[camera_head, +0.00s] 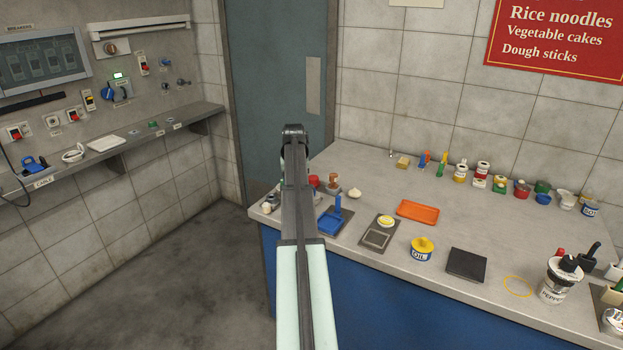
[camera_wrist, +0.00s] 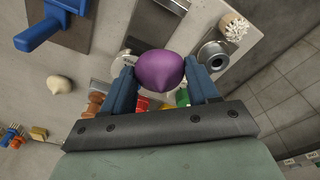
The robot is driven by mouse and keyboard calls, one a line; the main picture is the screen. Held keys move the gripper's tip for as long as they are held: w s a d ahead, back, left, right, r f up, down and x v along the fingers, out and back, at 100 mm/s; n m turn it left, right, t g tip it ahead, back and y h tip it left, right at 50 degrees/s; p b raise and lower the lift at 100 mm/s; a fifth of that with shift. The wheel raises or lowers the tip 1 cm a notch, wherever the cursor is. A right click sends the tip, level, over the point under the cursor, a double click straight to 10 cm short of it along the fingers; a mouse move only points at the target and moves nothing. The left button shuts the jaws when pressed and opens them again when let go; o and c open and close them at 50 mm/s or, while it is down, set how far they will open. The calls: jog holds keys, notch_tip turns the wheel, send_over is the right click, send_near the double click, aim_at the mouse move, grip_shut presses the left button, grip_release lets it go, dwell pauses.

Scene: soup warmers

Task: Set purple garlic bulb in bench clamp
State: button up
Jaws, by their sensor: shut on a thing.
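The purple garlic bulb (camera_wrist: 162,71) is in the wrist view, held between the two blue fingers of my gripper (camera_wrist: 164,80), its pointed tip showing on top. My gripper is shut on it, above the counter. In the head view my arm hides both gripper and bulb. A blue device with an upright handle on a dark plate (camera_head: 333,220) stands on the counter's left part. It also shows at the upper left of the wrist view (camera_wrist: 42,35). I cannot tell for sure whether this is the bench clamp. A round metal fitting (camera_wrist: 213,55) is right of the bulb.
A white bulb (camera_wrist: 60,85) lies on the counter left of my gripper. A white brush (camera_wrist: 235,28) is at the upper right. An orange tray (camera_head: 418,210), a scale (camera_head: 378,237), an oil tin (camera_head: 422,250) and a dark plate (camera_head: 466,265) stand further right. Jars line the back.

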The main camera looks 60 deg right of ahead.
jog(key=shift+s+a+f+m, duration=0.1)
jog(key=shift+s+a+m, duration=0.3)
jog(key=shift+s+a, duration=0.2)
jog(key=shift+s+d+f+m, duration=0.1)
jog(key=shift+s+m, duration=0.05)
jog(key=shift+m, duration=0.95)
jog(key=shift+f, duration=0.1)
jog(key=shift+f, duration=3.25)
jog(key=shift+f, duration=0.55)
jog(key=o, duration=1.1)
jog(key=shift+o, duration=0.2)
jog(key=shift+r, duration=0.1)
